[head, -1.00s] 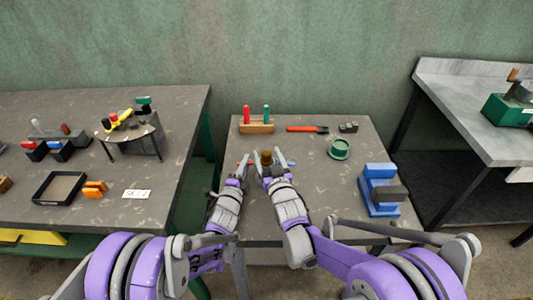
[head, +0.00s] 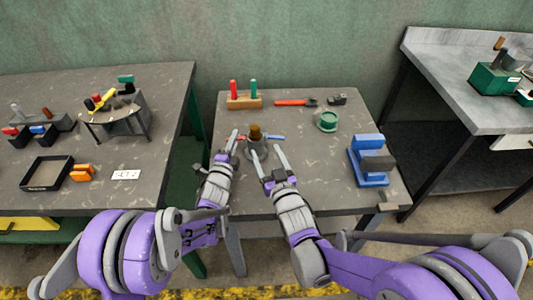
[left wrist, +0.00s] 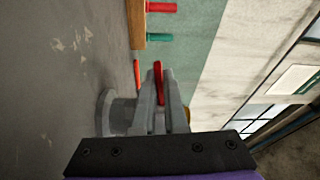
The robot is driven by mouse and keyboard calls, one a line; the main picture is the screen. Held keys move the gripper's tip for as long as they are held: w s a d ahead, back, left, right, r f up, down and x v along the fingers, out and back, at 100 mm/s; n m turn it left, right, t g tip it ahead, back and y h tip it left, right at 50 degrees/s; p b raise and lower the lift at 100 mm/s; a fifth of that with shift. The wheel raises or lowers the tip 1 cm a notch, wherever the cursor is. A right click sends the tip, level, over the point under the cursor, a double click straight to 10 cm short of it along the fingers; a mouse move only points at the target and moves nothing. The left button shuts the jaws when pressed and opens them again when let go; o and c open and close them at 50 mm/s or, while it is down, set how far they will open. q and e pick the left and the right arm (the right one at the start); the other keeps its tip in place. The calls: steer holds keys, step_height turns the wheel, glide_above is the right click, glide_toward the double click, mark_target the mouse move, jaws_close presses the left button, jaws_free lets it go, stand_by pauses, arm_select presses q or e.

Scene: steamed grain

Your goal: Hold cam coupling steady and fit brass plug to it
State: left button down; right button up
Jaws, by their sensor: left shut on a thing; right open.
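The cam coupling (head: 258,151) is a grey, flanged piece standing on the middle table, with a red lever on its left and a blue lever (head: 276,138) on its right. The brass plug (head: 255,132) sits upright at its top; how deep it sits I cannot tell. My left gripper (head: 236,141) is shut on the coupling at its left side. In the left wrist view the red lever (left wrist: 158,84) shows between the fingers and the coupling's round flange (left wrist: 117,116) beside them. My right gripper (head: 268,157) is open and empty, just in front of the coupling, its fingers apart from the plug.
A wooden block (head: 244,102) with red and green pegs stands behind. A red-handled tool (head: 295,102), a green ring (head: 327,121) and a blue vise (head: 369,164) lie to the right. The table's front left is clear. A black tray (head: 47,174) is on the left table.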

arm_select(q)
steer(key=c, duration=0.9)
jaws_free()
